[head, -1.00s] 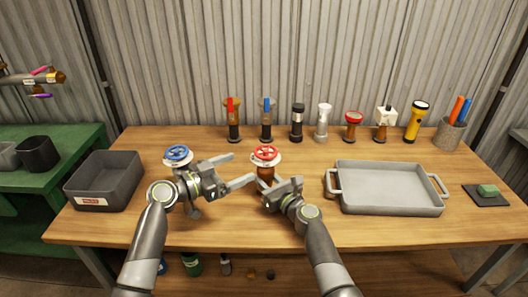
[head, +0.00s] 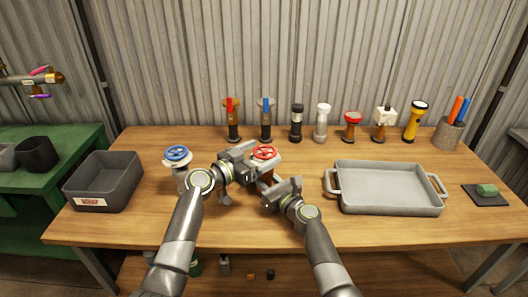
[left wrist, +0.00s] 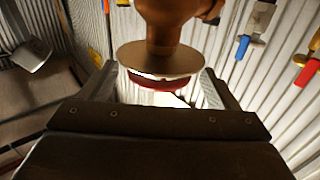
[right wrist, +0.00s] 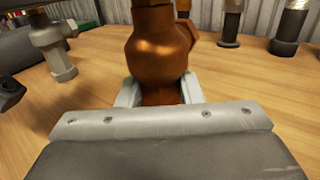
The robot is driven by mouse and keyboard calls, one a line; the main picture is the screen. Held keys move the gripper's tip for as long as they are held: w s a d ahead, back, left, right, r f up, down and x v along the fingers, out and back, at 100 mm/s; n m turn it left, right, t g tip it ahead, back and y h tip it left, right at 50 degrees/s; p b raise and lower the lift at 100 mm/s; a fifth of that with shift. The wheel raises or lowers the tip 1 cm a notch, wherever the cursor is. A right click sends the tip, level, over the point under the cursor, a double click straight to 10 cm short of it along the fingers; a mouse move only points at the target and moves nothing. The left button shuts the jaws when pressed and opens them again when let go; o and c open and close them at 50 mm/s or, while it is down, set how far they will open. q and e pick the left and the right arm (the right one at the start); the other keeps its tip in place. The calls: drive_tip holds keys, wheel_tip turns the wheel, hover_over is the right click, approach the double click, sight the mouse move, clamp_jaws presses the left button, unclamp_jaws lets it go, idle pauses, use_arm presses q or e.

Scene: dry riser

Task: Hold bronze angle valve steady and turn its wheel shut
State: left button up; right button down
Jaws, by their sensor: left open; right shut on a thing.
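The bronze angle valve stands upright on the bench; its red wheel (head: 265,152) shows in the head view, and its bronze body (right wrist: 160,55) fills the middle of the right wrist view. My right gripper (right wrist: 160,92) is shut on the lower part of that body. My left gripper (head: 260,158) is open at wheel height, reaching in from the left. In the left wrist view the red wheel (left wrist: 160,83) lies between the two spread fingers, below a round pale disc (left wrist: 158,58); I cannot tell whether they touch it. The arms hide most of the valve in the head view.
A grey valve with a blue wheel (head: 177,153) stands left, close to my left arm. A dark bin (head: 104,180) is farther left, and a grey tray (head: 388,188) is on the right. Several valves and a yellow flashlight (head: 416,121) line the back.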

use_arm(q)
drive_tip(key=shift+x, duration=0.85)
drive_tip(key=c, duration=1)
drive_tip(key=shift+o, duration=0.2)
drive_tip(key=shift+a+f+m+g+h, duration=0.1)
drive_tip(key=shift+m+g+h, duration=0.95)
drive_tip(key=shift+g, duration=0.5)
drive_tip(key=shift+m+g+h, duration=0.75)
drive_tip(key=shift+m+g, duration=0.5)
drive_tip(key=shift+g, duration=0.3)
drive_tip(key=o, duration=1)
drive_tip(key=shift+c, duration=0.2)
